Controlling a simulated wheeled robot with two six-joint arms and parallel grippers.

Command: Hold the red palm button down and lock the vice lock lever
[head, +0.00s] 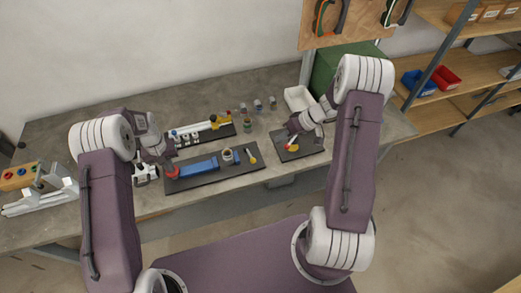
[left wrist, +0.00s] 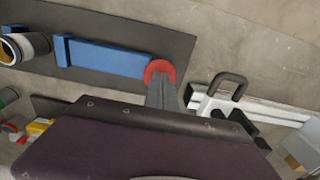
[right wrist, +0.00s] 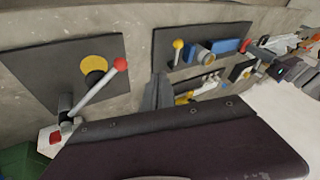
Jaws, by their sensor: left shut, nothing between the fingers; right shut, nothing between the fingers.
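The red palm button (head: 173,174) is at the left end of the dark plate (head: 215,177) with the blue bar. My left gripper (left wrist: 162,76) is shut and empty, its tips over the red button (left wrist: 160,67); whether it is pressed in I cannot tell. A yellow-knobbed lever (head: 251,156) stands at the right end of that plate, beside a round grey part; it also shows in the right wrist view (right wrist: 178,46). I cannot tell for sure that it is the vice lock lever. My right gripper (right wrist: 160,78) is shut and empty, apart from both levers.
A separate dark plate (right wrist: 35,68) carries a red-knobbed lever (right wrist: 120,64) and a yellow disc (right wrist: 94,66). A white tray (head: 298,98) and small parts stand behind. A white rail fixture (head: 40,200) lies at far left. Bare bench shows between the two plates.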

